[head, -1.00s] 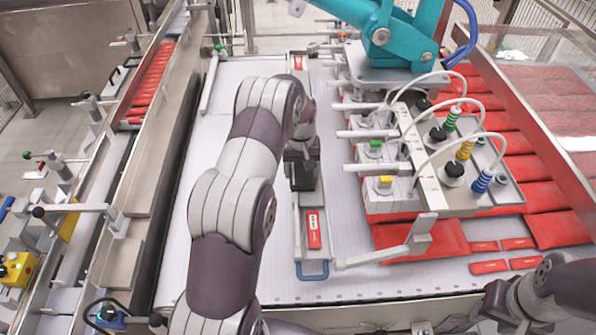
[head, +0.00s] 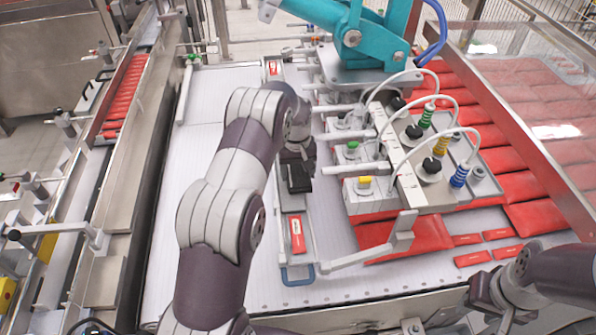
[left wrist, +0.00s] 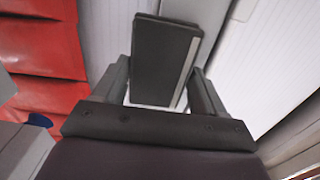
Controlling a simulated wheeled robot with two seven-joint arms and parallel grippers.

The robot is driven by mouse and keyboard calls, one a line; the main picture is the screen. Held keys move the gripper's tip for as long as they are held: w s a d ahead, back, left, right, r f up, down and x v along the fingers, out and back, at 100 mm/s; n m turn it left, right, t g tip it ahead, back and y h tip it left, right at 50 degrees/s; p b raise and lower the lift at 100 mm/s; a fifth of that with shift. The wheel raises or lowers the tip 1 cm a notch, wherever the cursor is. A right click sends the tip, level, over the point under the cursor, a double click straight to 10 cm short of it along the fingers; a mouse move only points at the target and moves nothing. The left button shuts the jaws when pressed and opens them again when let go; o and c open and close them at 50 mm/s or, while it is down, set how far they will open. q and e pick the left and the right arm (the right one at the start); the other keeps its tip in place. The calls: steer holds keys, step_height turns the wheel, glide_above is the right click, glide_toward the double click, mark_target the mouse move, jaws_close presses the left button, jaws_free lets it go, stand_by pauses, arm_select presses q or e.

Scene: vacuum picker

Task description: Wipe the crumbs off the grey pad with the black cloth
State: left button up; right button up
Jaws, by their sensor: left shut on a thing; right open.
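My left gripper (head: 297,170) is shut on a black, flat, folded-looking piece, which I take for the black cloth (head: 298,182). In the left wrist view the cloth (left wrist: 160,55) stands out between the two fingers (left wrist: 158,92), with a light grey strip along one side. In the head view it is over the long narrow tray. A dark grey patch just in front of it, perhaps the grey pad (head: 292,202), is partly covered. I cannot make out crumbs. My right gripper (head: 480,292) is open at the lower right, away from the tray.
The vacuum picker head (head: 425,165) with hoses stands close on the right, over red packs (head: 410,240). The white belt (head: 165,230) left of my arm is clear.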

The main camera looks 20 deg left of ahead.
arm_select(q)
steer(key=shift+s+a+r, duration=0.1)
steer(key=shift+s+a, duration=0.35)
steer(key=shift+a, duration=0.15)
steer(key=shift+s+a, duration=0.35)
steer(key=shift+a, duration=0.25)
steer(key=shift+s+a+f, duration=0.15)
steer(key=shift+s+a, duration=0.2)
steer(key=shift+a, duration=0.2)
steer(key=shift+s+a+f, duration=0.1)
steer(key=shift+s+a, duration=0.25)
steer(key=shift+a, duration=0.2)
steer(key=shift+r+p, duration=2.15)
steer(key=shift+r, duration=0.85)
step_height(320, 180, up, 3)
steer(key=shift+p, duration=1)
